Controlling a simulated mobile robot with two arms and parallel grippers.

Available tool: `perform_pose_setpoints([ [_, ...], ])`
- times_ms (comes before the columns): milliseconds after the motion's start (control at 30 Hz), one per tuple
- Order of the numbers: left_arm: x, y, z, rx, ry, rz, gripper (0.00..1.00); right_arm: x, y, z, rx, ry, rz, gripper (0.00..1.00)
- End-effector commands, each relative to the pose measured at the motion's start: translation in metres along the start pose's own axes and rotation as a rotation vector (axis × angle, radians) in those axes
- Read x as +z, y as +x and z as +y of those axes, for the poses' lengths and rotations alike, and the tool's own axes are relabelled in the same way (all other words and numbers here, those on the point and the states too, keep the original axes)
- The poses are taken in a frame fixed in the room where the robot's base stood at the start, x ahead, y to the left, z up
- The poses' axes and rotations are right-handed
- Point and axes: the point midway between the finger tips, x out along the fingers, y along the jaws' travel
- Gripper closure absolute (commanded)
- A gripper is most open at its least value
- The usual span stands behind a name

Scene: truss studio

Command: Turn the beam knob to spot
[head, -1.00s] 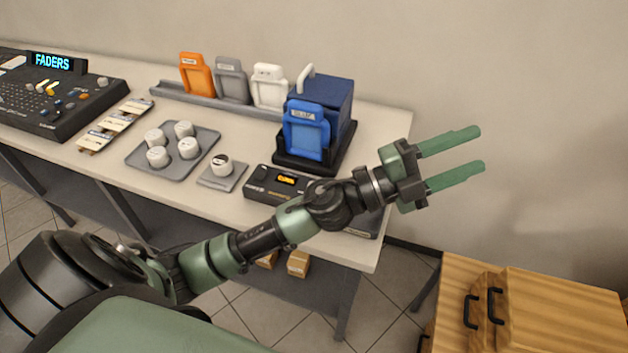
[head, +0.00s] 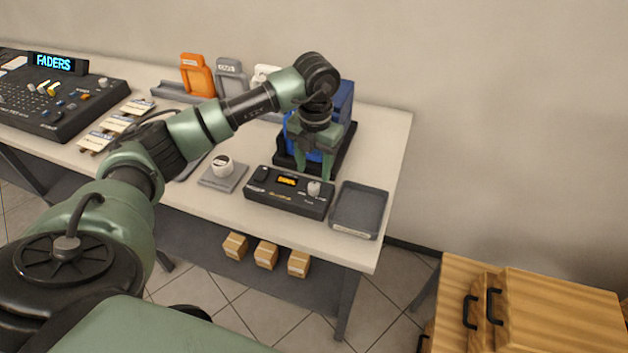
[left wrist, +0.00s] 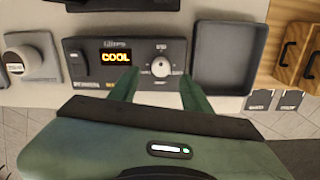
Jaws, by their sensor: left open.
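A black control box (head: 289,192) sits near the front edge of the white table, with a small lit orange display at its left. In the left wrist view the display (left wrist: 116,57) reads COOL. A white round knob (head: 314,188) stands at the box's right side. The knob (left wrist: 160,67) shows a small dark pointer mark; the labels around it are too small to read surely. My left gripper (head: 314,175) is open, pointing down above the knob. In the left wrist view its fingers lie on either side of the knob, apart from it. My right gripper is not in view.
A dark empty tray (head: 360,208) lies right of the box. A single white knob on a grey plate (head: 223,176) stands to its left. A blue case (head: 343,103) stands behind my gripper. The fader console (head: 57,103) is far left.

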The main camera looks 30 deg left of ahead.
Motion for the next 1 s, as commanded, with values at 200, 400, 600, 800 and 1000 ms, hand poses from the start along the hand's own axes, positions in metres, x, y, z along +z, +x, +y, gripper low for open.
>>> perform_pose_setpoints([
  [200, -0.001, 0.034, -0.001, -0.003, 0.001, 0.004, 0.51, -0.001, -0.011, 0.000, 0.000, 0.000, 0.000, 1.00],
  [400, -0.001, 0.053, -0.002, -0.004, 0.003, 0.002, 0.51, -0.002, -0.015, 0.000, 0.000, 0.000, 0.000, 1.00],
  [600, 0.000, 0.056, -0.002, -0.004, 0.004, 0.000, 0.51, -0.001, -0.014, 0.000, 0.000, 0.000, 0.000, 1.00],
  [800, 0.000, 0.056, -0.002, -0.005, 0.004, 0.000, 0.82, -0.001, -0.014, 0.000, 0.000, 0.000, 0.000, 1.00],
  [1000, 0.000, 0.055, -0.002, -0.005, 0.003, 0.000, 1.00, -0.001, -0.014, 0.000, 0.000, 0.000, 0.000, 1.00],
])
